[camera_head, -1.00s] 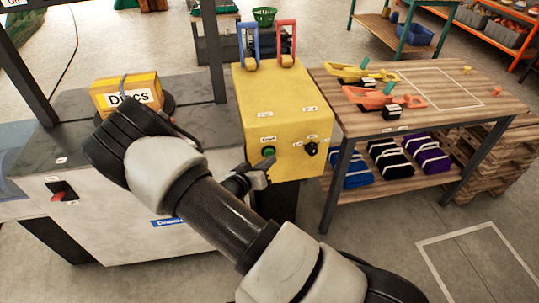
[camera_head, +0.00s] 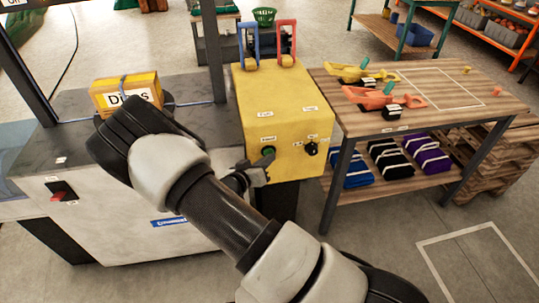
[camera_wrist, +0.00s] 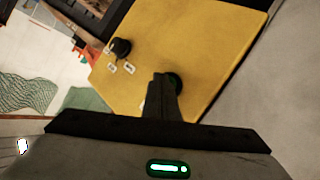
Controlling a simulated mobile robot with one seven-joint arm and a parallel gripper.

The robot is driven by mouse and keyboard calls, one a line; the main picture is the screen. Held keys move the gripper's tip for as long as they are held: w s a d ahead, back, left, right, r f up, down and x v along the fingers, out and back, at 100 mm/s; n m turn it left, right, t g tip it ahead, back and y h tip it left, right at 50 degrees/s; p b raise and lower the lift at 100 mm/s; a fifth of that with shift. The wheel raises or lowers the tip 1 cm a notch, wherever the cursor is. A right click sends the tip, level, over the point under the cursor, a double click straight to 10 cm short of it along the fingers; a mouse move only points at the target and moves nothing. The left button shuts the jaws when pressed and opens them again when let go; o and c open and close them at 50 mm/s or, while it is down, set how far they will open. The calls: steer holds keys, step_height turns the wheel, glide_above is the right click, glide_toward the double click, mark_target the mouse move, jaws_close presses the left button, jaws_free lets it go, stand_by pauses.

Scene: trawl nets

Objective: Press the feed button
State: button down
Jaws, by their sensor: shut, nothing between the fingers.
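The yellow control box (camera_head: 285,110) stands in the middle of the head view. A green button (camera_head: 268,151) is on its front face, with a small label above it that I cannot read surely. A black knob (camera_head: 311,149) sits to the right of it. My gripper (camera_head: 264,163) is shut and empty, with its fingertips right at the green button, partly covering its lower side. In the wrist view my shut fingers (camera_wrist: 163,82) overlap the left part of the green button (camera_wrist: 174,82). I cannot tell whether they touch it or whether it is pushed in. The black knob also shows there (camera_wrist: 120,47).
A blue lever (camera_head: 248,42) and a red lever (camera_head: 286,40) stand on the box top. A grey machine with a red switch (camera_head: 60,191) and a yellow "Discs" box (camera_head: 127,94) is at left. A wooden table (camera_head: 430,90) with tools stands close at right.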

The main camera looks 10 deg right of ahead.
steer(key=shift+s, duration=0.1)
stand_by(0.3)
steer(key=shift+s, duration=0.8)
steer(key=shift+s, duration=0.1)
steer(key=s+p, duration=0.1)
steer(key=s, duration=0.4)
steer(key=shift+w, duration=0.1)
stand_by(0.5)
